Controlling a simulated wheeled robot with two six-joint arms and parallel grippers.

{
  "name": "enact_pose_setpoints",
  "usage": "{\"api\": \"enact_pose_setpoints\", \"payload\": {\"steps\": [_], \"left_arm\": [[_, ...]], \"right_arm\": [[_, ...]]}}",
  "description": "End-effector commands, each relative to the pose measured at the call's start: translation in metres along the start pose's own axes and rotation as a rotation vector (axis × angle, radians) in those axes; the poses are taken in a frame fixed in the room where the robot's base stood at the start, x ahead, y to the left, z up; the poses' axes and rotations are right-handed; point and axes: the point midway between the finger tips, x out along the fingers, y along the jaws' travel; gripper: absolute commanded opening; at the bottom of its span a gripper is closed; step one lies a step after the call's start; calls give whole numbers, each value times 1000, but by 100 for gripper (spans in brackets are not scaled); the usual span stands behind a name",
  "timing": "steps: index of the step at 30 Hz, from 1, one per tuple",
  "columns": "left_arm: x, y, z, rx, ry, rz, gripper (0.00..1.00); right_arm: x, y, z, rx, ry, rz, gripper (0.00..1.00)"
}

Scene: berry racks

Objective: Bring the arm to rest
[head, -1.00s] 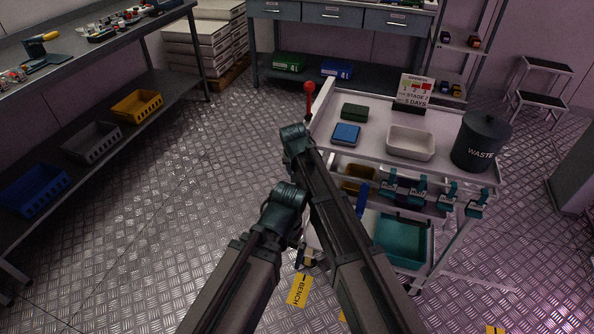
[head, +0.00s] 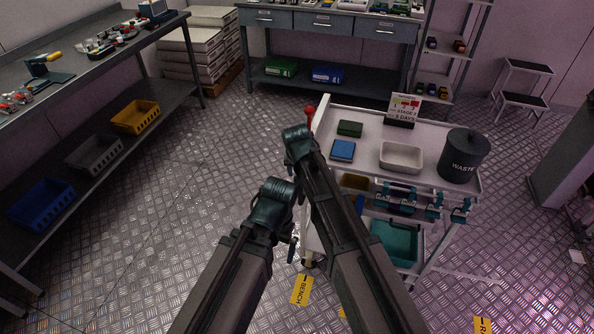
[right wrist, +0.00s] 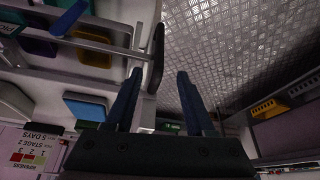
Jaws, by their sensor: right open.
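My right arm (head: 318,185) and left arm (head: 268,215) reach forward in the head view, both folded, over the floor and the left end of a white cart. Neither gripper shows clearly in the head view; the left one is hidden.
The white cart (head: 370,128) carries a blue box (head: 343,151), a white tray (head: 401,157), a waste bin (head: 464,156) and a sign (head: 403,108). A workbench (head: 88,62) with crates beneath stands left. Another drawer bench (head: 323,22) stands behind. Open floor lies between the left bench and cart.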

Motion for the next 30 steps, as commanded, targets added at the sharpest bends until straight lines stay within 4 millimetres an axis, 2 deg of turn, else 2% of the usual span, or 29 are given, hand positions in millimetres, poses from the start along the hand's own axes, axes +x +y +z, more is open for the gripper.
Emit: {"api": "enact_pose_setpoints", "payload": {"steps": [11, 14, 17, 21, 24, 30], "left_arm": [[1, 0, 0, 0, 0, 0, 99], [1, 0, 0, 0, 0, 0, 99], [1, 0, 0, 0, 0, 0, 99], [1, 0, 0, 0, 0, 0, 99], [1, 0, 0, 0, 0, 0, 99], [1, 0, 0, 0, 0, 0, 99]], "right_arm": [[1, 0, 0, 0, 0, 0, 55], [-2, 13, 9, 0, -13, 5, 55], [-9, 46, 35, -7, -55, 16, 55], [-22, 96, 80, -27, -135, 23, 55], [-30, 120, 105, -40, -181, 20, 55], [-45, 154, 148, -61, -252, 7, 55]]}}
